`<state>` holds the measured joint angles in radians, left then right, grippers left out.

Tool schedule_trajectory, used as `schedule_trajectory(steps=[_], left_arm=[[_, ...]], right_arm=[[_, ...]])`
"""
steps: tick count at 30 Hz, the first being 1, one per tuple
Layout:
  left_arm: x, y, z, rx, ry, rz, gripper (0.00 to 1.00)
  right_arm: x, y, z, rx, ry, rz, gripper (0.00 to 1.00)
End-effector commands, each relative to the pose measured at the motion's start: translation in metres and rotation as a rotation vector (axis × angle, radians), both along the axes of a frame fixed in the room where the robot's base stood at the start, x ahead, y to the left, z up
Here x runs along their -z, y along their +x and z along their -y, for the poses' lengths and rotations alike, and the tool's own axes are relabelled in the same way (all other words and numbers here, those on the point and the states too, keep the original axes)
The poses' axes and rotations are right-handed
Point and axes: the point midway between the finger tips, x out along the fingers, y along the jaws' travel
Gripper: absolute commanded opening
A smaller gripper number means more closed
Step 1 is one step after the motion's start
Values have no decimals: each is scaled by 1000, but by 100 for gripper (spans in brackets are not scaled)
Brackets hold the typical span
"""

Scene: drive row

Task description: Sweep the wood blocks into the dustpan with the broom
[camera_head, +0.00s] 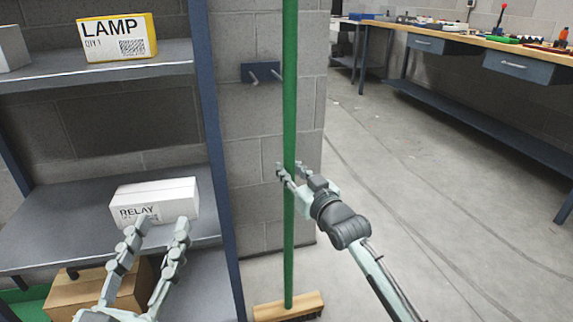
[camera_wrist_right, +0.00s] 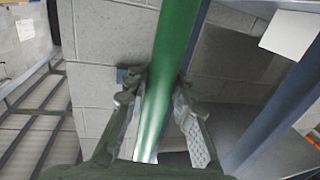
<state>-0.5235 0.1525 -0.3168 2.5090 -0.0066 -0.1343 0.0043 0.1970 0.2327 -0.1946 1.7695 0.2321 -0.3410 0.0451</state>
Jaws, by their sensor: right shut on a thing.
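The broom (camera_head: 290,110) stands upright in front of the grey block wall, with a long green handle and a wooden head (camera_head: 288,306) with dark bristles at the bottom. My right gripper (camera_head: 286,176) is shut on the green handle at about mid-height. In the right wrist view the handle (camera_wrist_right: 168,85) runs between its two fingers. My left gripper (camera_head: 160,228) is open and empty, in front of the shelf at the lower left. I see no wood blocks and no dustpan that I can make out.
A shelf rack (camera_head: 60,225) on the left holds a white RELAY box (camera_head: 155,196), a yellow LAMP box (camera_head: 117,37) and a cardboard box (camera_head: 70,295). A wall hook plate (camera_head: 258,72) is behind the broom. A workbench (camera_head: 470,40) stands at the back right. The floor (camera_head: 440,200) on the right is free.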

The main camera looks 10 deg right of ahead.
Motion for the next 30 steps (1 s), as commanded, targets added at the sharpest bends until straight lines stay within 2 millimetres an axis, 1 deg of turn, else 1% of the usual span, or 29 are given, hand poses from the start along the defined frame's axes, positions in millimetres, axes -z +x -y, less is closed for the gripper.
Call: schedule_trajectory(steps=[1, 6, 14, 22, 30], left_arm=[[3, 2, -1, -3, 10, -18, 40], [17, 6, -5, -13, 41, -78, 40], [28, 8, -8, -22, 65, -125, 40], [29, 9, -9, -22, 67, -126, 40], [21, 6, -6, -16, 47, -87, 40]], right_arm=[[-6, -6, 0, 0, 1, 10, 0], [-8, -23, 1, 0, 1, 9, 0], [-10, -50, 2, 0, 1, 10, 0], [-11, -78, 2, -1, 1, 9, 0], [-14, -105, 4, 0, 1, 11, 0]])
